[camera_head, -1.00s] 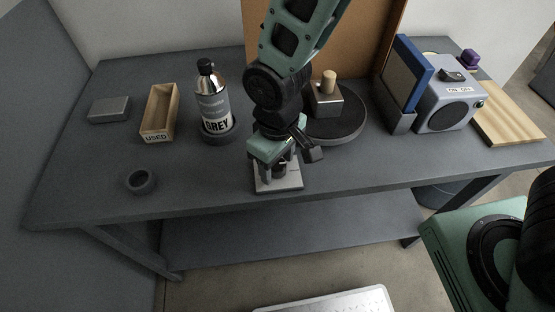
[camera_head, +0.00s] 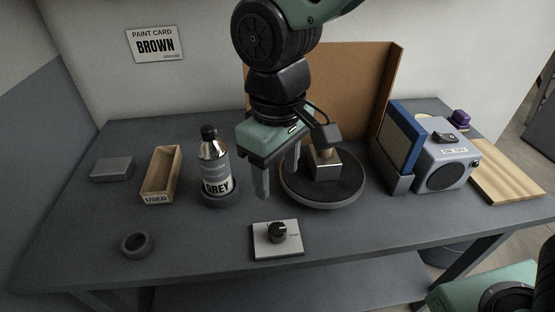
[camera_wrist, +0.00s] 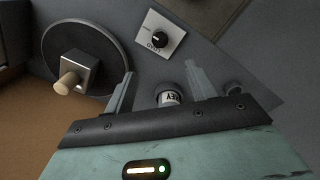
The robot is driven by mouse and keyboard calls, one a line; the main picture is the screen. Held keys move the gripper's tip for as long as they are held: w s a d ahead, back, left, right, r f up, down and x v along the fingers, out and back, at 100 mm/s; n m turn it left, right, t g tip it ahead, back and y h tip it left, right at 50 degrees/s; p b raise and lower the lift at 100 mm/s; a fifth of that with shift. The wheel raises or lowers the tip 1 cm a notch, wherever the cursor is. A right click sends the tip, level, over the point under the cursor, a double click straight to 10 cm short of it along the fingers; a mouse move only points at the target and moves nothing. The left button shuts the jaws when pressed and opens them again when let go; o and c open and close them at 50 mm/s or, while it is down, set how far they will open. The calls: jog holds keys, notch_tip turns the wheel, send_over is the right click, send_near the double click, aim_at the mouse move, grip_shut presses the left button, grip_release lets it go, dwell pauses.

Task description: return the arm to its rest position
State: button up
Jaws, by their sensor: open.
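My gripper (camera_head: 279,180) is open and empty, with its fingers pointing down above the table, behind the small dial plate. In the wrist view the two fingers of my gripper (camera_wrist: 160,92) stand well apart with nothing clamped between them. The dial plate (camera_head: 291,246) with its black knob (camera_head: 278,232) lies near the table's front edge; it also shows in the wrist view (camera_wrist: 172,31). The grey-labelled can (camera_head: 213,165) stands upright in a dark ring just left of my gripper. A metal block with a wooden peg (camera_head: 325,165) sits on the round turntable (camera_head: 322,202), partly behind my gripper.
An open wooden box marked USED (camera_head: 157,199), a grey block (camera_head: 112,170) and a dark ring (camera_head: 137,245) are on the left. A brown back panel (camera_head: 350,90), a blue panel (camera_head: 402,140) and an ON/OFF machine (camera_head: 447,165) stand right. A BROWN card (camera_head: 155,45) hangs on the wall.

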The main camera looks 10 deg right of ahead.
jog(key=shift+r, duration=0.85)
